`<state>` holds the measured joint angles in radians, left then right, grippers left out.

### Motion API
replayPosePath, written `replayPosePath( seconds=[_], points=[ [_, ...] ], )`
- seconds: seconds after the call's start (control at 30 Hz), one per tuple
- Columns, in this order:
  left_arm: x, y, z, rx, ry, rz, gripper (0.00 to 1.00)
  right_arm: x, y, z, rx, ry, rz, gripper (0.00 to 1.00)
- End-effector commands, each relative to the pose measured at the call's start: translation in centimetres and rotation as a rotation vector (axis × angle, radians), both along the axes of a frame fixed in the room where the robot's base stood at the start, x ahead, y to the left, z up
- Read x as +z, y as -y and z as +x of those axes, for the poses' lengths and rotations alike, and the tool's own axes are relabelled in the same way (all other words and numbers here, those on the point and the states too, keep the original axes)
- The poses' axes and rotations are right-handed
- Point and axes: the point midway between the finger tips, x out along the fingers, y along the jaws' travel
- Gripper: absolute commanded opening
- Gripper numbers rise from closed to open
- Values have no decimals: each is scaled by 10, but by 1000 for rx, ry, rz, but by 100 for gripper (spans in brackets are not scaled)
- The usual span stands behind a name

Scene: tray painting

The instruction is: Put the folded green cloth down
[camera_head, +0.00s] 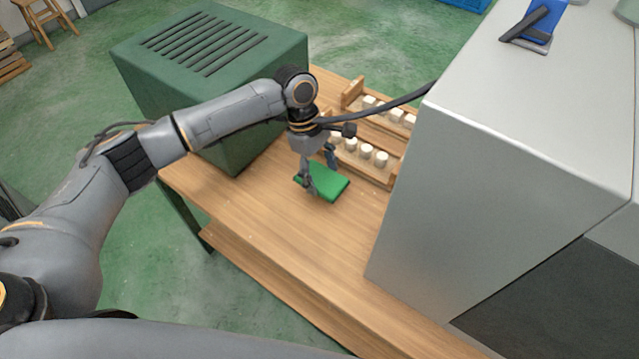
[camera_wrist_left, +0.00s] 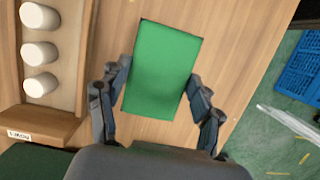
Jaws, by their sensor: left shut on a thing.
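The folded green cloth (camera_head: 326,185) is a flat green rectangle low over the wooden table (camera_head: 290,235) in the head view. I cannot tell whether its underside touches the tabletop. My left gripper (camera_head: 318,178) comes down from above and is shut on the cloth, one finger at each long side. In the left wrist view the cloth (camera_wrist_left: 163,70) lies between the two fingertips (camera_wrist_left: 158,88), its far end reaching past them. My right gripper is in neither view.
A wooden rack (camera_head: 375,172) with several white cylinders stands behind the cloth. A green vented box (camera_head: 215,75) is at the left and a large grey cabinet (camera_head: 500,165) at the right. The table's front stretch is clear. A blue crate (camera_wrist_left: 302,70) is on the floor.

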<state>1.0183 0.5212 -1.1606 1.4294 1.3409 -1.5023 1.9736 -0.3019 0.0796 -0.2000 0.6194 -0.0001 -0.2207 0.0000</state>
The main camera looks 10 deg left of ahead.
Motion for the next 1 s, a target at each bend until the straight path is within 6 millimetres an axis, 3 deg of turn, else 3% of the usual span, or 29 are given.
replayPosePath(
  seconds=[0.13, 0.33, 0.73, 0.77, 0.8, 0.87, 1.0],
  points=[
    [-12, -2, -11, 0, -3, 2, 36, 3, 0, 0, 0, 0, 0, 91],
    [-38, -1, -10, 1, 0, 1, 36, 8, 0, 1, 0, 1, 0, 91],
    [-44, -1, -10, -1, 2, 0, 36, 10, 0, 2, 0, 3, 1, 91],
    [-44, -1, -9, -1, 2, 0, 71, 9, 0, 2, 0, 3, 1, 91],
    [-44, -1, -9, 0, 2, 0, 79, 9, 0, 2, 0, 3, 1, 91],
    [-44, -1, -9, -1, 2, 0, 88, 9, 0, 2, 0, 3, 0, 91],
    [-44, -1, -9, -1, 2, 0, 88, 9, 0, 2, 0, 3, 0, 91]
  ],
)
